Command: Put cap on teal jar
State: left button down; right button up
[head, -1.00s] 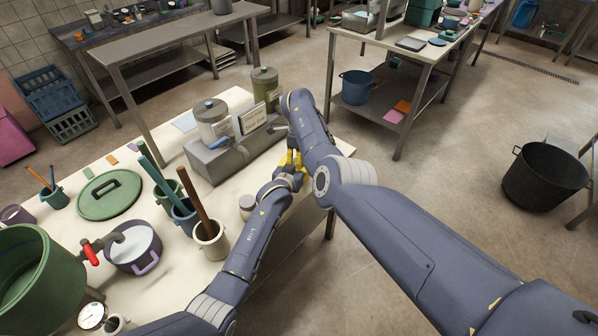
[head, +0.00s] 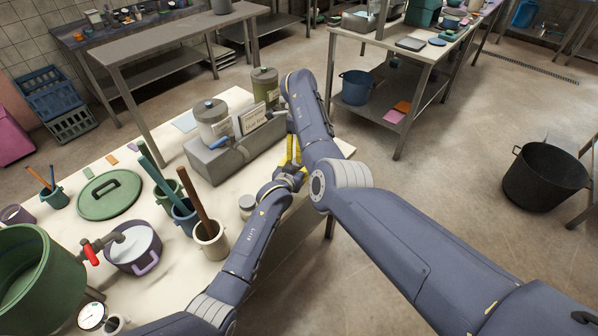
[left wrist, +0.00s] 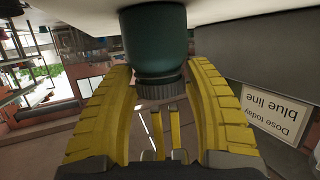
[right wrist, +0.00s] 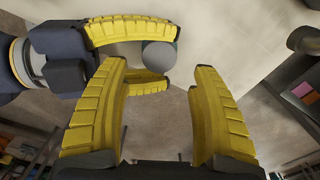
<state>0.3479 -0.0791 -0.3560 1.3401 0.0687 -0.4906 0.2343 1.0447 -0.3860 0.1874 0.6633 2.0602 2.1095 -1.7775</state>
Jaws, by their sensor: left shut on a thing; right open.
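The teal jar (left wrist: 152,40) stands between the fingers of my left gripper (left wrist: 158,72), which is shut on it, in the left wrist view. A dark grey ribbed cap (left wrist: 160,92) sits on the jar's mouth and looks level. Its round grey top (right wrist: 160,56) shows between the left gripper's fingers in the right wrist view. My right gripper (right wrist: 160,90) is open and empty, above the cap and apart from it. In the head view the right gripper (head: 293,150) hangs over the left gripper (head: 287,178); the jar is hidden there.
A grey block (head: 220,160) bearing canisters and a sign (head: 254,120) stands just left of the grippers. A small grey-lidded jar (head: 246,203) and a beige cup with a stick (head: 211,243) stand near the left forearm. Open floor lies right of the table.

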pick_arm(q)
jog(key=shift+f, duration=0.2)
pick_arm(e)
jog(key=shift+r, duration=0.95)
jog(key=shift+f, duration=4.05)
jog(key=shift+c, duration=0.4)
jog(key=shift+s, duration=0.1)
jog(key=c, duration=1.3)
jog(key=o, duration=1.3)
jog(key=shift+r, duration=2.3)
